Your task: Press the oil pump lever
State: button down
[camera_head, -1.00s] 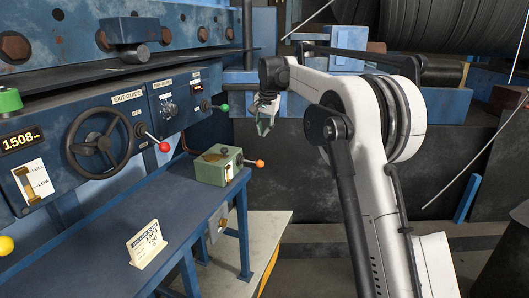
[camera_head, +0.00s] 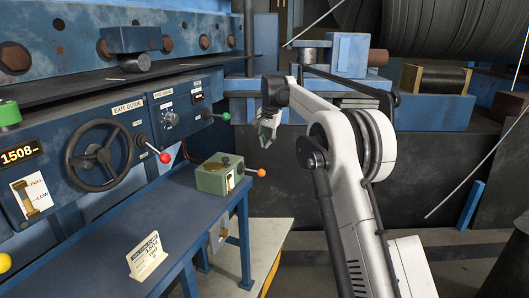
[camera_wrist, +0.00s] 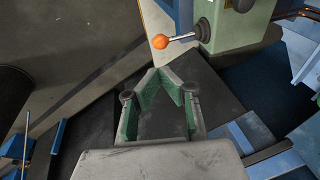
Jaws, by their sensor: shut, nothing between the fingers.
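The oil pump is a green box (camera_head: 215,180) at the far end of the blue bench. Its lever (camera_head: 250,171) sticks out to the right and ends in an orange ball. In the wrist view the orange ball (camera_wrist: 160,41) and lever show at the top, beyond the fingertips, with part of the green box (camera_wrist: 240,25) to the right. My gripper (camera_head: 265,140) hangs above and slightly right of the orange ball, apart from it. In the wrist view my gripper's green-padded fingers (camera_wrist: 167,75) come together at their tips with nothing between them.
A control panel with a black handwheel (camera_head: 97,158), a red-ball lever (camera_head: 164,157) and a green-ball lever (camera_head: 225,116) stands left. A white sign (camera_head: 147,255) stands on the bench (camera_head: 165,215). A dark wall (camera_head: 440,150) is behind my arm.

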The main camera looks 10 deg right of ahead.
aim_at(261, 170)
jog(key=p+x, duration=0.1)
jog(key=x, duration=1.1)
jog(key=shift+f, duration=0.4)
jog(key=shift+a, duration=0.15)
